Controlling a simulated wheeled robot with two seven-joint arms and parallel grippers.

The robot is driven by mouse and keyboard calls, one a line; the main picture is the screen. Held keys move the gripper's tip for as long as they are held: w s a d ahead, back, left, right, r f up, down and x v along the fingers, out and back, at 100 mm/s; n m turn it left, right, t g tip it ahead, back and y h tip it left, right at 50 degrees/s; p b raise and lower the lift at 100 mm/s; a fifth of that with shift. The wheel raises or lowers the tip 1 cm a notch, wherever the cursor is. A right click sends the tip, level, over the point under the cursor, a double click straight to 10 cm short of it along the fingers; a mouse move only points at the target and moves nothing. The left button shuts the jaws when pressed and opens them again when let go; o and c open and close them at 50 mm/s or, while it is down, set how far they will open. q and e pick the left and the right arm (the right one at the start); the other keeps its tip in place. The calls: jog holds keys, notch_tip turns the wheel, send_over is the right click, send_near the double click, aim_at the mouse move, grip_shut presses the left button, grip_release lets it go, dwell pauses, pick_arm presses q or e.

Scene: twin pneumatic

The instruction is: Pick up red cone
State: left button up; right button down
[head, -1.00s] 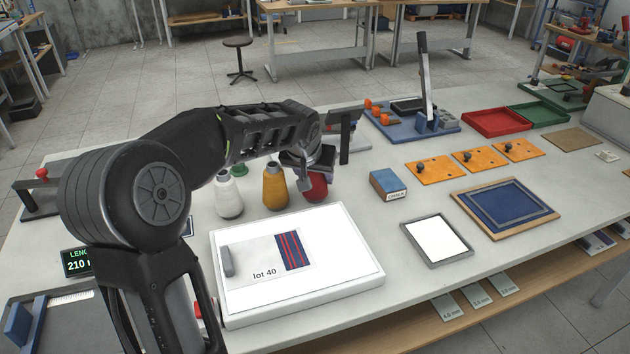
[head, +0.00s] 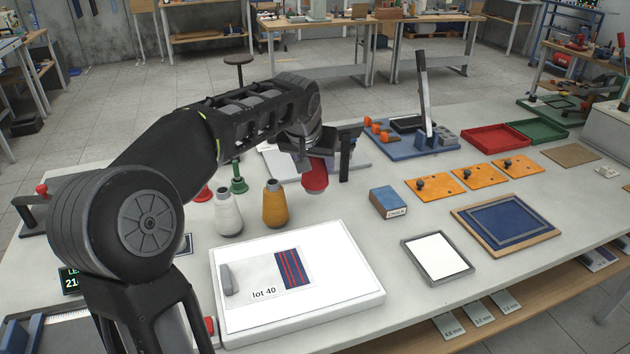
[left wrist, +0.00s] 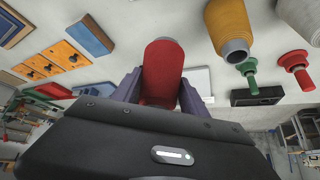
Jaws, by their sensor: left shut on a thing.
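The red cone (head: 315,176) hangs below my left gripper (head: 312,158), behind the orange cone in the head view, and appears raised off the table. In the left wrist view the red cone (left wrist: 162,72) sits between the two fingers of my left gripper (left wrist: 160,92), which are shut on it from both sides. The gripper and arm hide its upper end in the head view. The orange cone (head: 275,204) and white cone (head: 228,213) stand upright on the table to its left. My right gripper is not in view.
A white lightbox (head: 350,297) labelled lot 40 lies in front of the cones. A blue chalk box (head: 388,201) stands to the right. Small green (head: 238,184) and red (head: 204,194) pieces stand behind the white cone.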

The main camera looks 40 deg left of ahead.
pick_arm(q)
notch_tip(320, 180, up, 2)
jog(key=shift+w+d, duration=0.1)
jog(key=shift+d, duration=0.05)
dwell(0.6)
